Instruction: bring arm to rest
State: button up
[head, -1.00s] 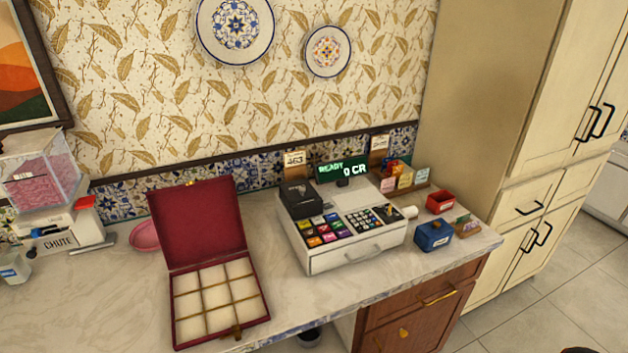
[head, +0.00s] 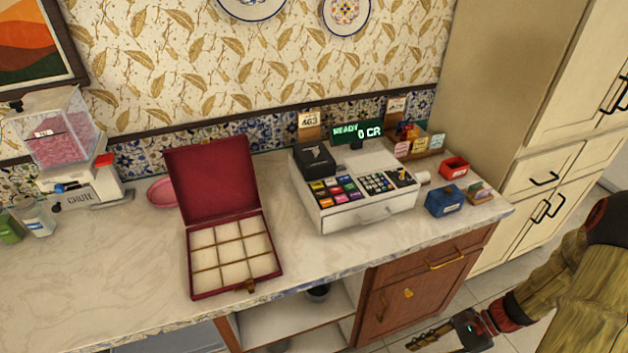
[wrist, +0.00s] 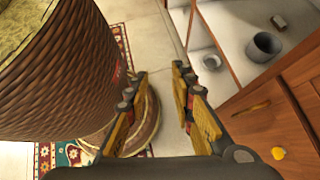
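My arm shows at the lower right of the head view, low in front of the counter. My gripper (head: 430,335) points to the left there, near the brown cabinet door. In the wrist view my gripper (wrist: 160,75) has its two yellow-padded fingers apart, with nothing between them. Floor and a round brown woven thing lie behind the fingers.
A large woven basket (wrist: 50,80) stands close on the left of the wrist view. The brown cabinet (wrist: 285,110) and an open shelf with a grey pot (wrist: 264,46) are on the right. The counter (head: 90,270) holds a red box (head: 215,180) and a cash register (head: 355,190).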

notch_tip(320, 180, up, 26)
jog(key=s+a+n+t+h+p, duration=0.2)
jog(key=n+t+h, duration=0.1)
jog(key=n+h, duration=0.9)
jog(key=a+r+n+t+y+p, duration=0.1)
jog(key=a+r+n+t, duration=0.3)
jog(key=r, duration=0.6)
jog(key=a+y, duration=0.1)
jog(key=a, duration=0.1)
jog(key=shift+s+a+n, duration=0.2)
jog(key=shift+a+n, duration=0.15)
jog(key=shift+n, duration=0.05)
